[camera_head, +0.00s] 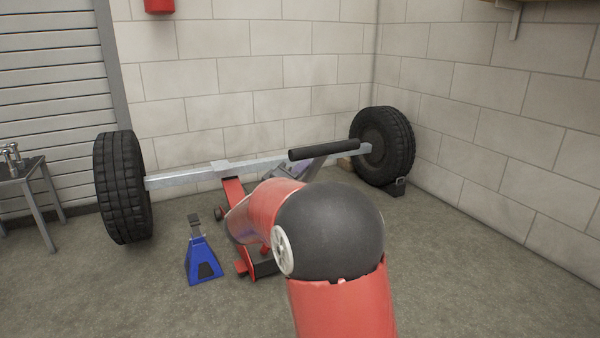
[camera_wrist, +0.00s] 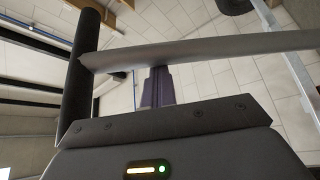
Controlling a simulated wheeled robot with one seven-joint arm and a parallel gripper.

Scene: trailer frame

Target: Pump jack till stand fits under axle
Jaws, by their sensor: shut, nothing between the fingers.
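A silver axle (camera_head: 185,177) spans between two black tyres. A red floor jack (camera_head: 232,190) stands beneath it, its lift arm up near the axle; contact is unclear. My arm hides much of the jack. The jack lever has a black crossbar grip (camera_head: 323,150); in the wrist view the grip (camera_wrist: 80,75) is at the left and the grey lever bar (camera_wrist: 215,47) crosses the picture. My gripper (camera_wrist: 157,70) is shut and empty, its fingertips at the bar's lower edge; touching is unclear. A blue jack stand (camera_head: 203,262) is upright on the floor, left of the jack and in front of the axle.
The left tyre (camera_head: 122,187) and the right tyre (camera_head: 385,146) stand near the walls. A black chock (camera_head: 397,187) sits at the right tyre. A grey table (camera_head: 30,172) is at the far left. Floor to the right is clear.

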